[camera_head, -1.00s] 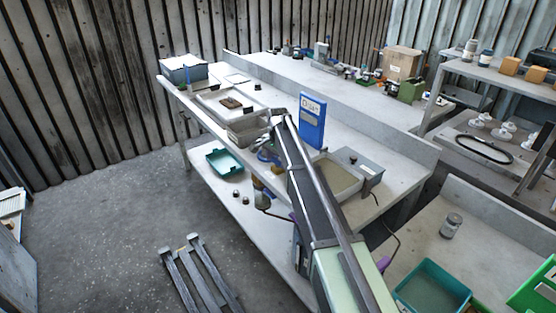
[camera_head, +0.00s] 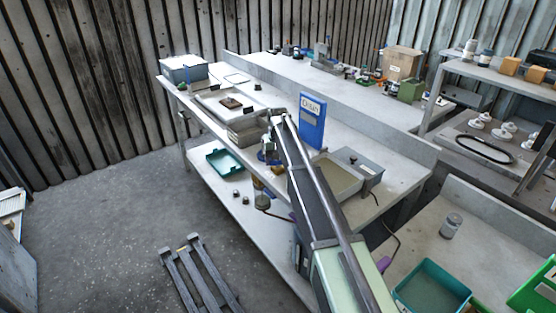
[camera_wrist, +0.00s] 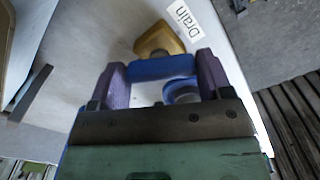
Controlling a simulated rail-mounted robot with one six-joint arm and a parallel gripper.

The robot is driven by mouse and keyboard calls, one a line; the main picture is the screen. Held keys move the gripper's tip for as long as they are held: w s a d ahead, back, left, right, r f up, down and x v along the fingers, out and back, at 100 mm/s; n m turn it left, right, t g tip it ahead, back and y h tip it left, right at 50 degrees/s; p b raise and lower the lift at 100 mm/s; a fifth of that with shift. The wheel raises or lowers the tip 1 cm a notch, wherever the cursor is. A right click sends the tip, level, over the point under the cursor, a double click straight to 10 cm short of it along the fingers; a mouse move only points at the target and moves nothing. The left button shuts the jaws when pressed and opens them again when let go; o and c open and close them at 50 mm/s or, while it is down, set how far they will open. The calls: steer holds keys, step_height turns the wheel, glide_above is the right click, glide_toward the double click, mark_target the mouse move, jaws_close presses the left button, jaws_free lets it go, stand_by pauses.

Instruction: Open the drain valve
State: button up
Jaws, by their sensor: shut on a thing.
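The drain valve shows in the wrist view as a brass body (camera_wrist: 158,40) with a blue handle (camera_wrist: 162,68) in front of it. A white label reading "Drain" (camera_wrist: 185,18) is beside it. My gripper (camera_wrist: 163,75) is shut on the blue handle, with one purple finger at each end of it. A round blue part (camera_wrist: 181,91) shows below the handle between the fingers. In the head view my arm hides most of the gripper and the valve at the bench's front edge.
A blue sign board (camera_head: 312,120) stands on the bench close to my arm. A grey basin (camera_head: 340,181) is to the right, and a grey tray (camera_head: 245,134) is to the left. A teal tray (camera_head: 224,161) sits on the lower shelf. A pallet (camera_head: 200,276) lies on the floor.

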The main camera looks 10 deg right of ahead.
steer(key=shift+n, duration=1.9)
steer(key=o, duration=0.9)
step_height(320, 180, up, 11)
steer(key=p, duration=1.1)
steer(key=shift+f, duration=0.1)
